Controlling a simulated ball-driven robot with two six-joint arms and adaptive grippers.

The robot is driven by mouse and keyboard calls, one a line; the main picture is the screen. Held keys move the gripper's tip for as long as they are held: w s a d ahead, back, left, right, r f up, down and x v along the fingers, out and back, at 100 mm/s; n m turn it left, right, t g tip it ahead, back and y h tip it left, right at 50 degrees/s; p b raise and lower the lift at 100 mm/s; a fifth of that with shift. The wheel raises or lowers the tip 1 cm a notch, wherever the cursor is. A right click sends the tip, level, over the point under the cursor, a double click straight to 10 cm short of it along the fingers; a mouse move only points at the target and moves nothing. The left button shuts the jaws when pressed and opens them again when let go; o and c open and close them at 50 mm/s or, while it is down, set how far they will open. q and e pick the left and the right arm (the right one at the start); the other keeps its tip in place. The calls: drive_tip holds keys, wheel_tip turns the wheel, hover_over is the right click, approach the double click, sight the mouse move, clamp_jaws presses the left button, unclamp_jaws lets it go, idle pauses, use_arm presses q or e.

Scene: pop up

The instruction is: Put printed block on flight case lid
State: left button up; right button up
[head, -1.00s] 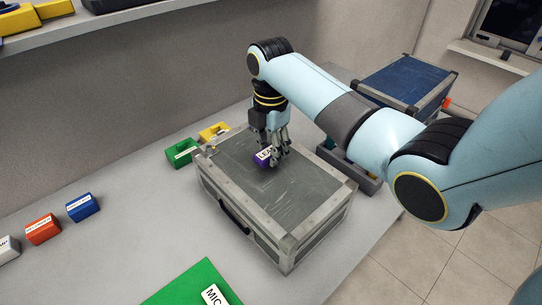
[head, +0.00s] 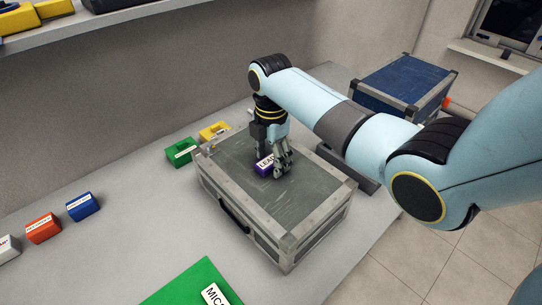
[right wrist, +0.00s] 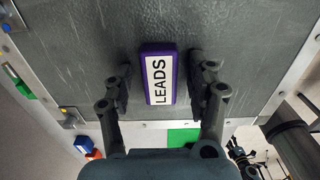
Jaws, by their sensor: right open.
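In the right wrist view the block (right wrist: 159,74) lies between the two fingers of my right gripper (right wrist: 160,80), with a gap on each side. In the head view my right gripper (head: 279,165) is low over the lid, beside and partly behind the block. It is open. My left gripper is not in view.
Green (head: 181,152) and yellow (head: 213,131) blocks stand behind the case. Blue (head: 83,207), red (head: 43,229) and white (head: 8,249) blocks stand at the left. A green board (head: 196,286) lies in front. A blue-topped case (head: 403,82) stands at the back right.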

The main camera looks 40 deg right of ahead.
sight(271, 159)
drive_tip(key=shift+r, duration=0.5)
wheel_tip(271, 159, up, 11)
drive_tip(key=shift+r, duration=0.15)
drive_tip(key=shift+s, duration=0.1)
